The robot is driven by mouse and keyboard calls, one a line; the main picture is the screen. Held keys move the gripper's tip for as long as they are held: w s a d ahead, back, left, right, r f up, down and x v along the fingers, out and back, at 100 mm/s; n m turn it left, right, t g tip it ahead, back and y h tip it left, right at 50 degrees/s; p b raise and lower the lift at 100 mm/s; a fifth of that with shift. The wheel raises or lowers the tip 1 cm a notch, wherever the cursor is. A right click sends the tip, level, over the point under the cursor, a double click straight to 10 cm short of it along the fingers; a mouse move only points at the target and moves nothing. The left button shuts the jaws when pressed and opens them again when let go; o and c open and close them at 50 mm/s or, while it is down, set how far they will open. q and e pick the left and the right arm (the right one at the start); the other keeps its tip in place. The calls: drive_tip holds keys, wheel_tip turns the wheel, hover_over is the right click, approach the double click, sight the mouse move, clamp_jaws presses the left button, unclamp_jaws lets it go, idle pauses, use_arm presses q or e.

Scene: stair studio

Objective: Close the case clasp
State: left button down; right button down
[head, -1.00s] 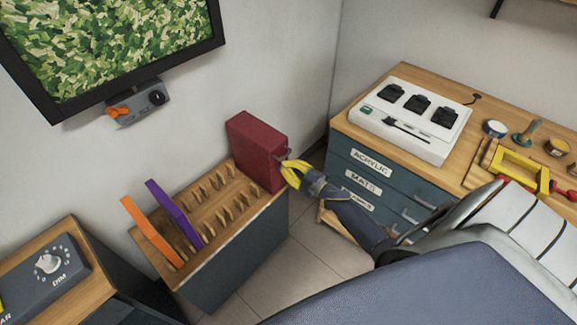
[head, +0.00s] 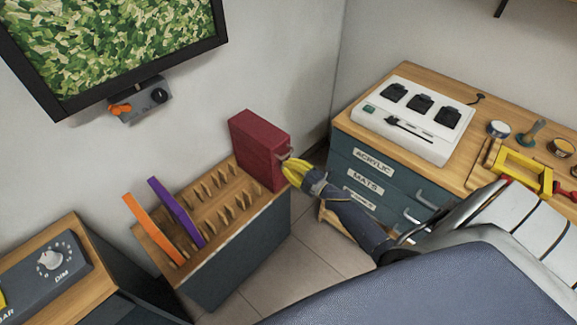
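The dark red case (head: 258,148) stands upright at the far right end of a wooden slotted rack. A small metal clasp (head: 285,153) shows on its right-hand side, partly hidden by my gripper. My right gripper (head: 287,168), with yellow fingers, is right at that side of the case, just below the clasp. Its fingers look close together; whether they touch the clasp or hold anything is too small to tell. My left gripper is not in view.
The slotted rack (head: 215,200) also holds an orange panel (head: 152,228) and a purple panel (head: 176,212). A drawer cabinet (head: 375,185) stands to the right with a white charger box (head: 413,117) and a yellow clamp-like tool (head: 525,170) on top. A dimmer box (head: 45,268) is at lower left.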

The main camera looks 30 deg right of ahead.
drive_tip(key=c, duration=1.3)
unclamp_jaws()
drive_tip(key=shift+a, duration=0.1)
drive_tip(key=shift+s, duration=0.1)
drive_tip(key=v, duration=1.2)
